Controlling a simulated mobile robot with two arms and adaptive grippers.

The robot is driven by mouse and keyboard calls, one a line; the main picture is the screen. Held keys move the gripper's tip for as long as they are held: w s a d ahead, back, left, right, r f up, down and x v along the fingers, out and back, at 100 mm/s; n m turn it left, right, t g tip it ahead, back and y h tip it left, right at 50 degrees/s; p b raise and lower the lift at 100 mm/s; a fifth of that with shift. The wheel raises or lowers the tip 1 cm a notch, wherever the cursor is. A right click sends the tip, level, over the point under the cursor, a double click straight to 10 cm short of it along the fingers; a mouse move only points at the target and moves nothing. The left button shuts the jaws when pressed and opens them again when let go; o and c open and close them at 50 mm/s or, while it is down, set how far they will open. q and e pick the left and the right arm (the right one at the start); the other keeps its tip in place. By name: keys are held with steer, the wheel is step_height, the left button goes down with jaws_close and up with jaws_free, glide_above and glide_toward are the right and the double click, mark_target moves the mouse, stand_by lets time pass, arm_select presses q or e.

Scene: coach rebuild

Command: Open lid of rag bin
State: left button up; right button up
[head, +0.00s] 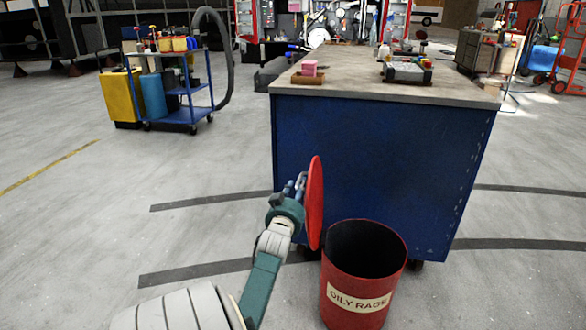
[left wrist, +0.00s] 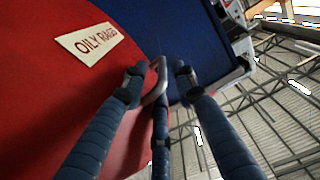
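The rag bin (head: 365,290) is a red open-topped can with an "OILY RAGS" label, and its dark inside shows. Its red lid (head: 315,200) stands upright at the bin's left side, seen nearly edge-on in the head view. My left gripper (head: 296,187) is at the lid's left face. In the left wrist view, a bent metal handle (left wrist: 156,82) on a red labelled surface (left wrist: 60,95) lies between my spread blue fingers (left wrist: 157,78). The fingers stand apart, with a gap beside the handle. My right gripper is out of view.
A blue cabinet with a grey worktop (head: 340,66) stands right behind the bin. A pink block (head: 309,68) and a tool case (head: 406,73) lie on it. A blue cart (head: 190,95) stands at the back left. The floor to the left is clear.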

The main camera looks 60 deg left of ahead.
mark_target(308, 202)
arm_select(q)
steer(key=v, duration=1)
steer(key=shift+s, duration=0.1)
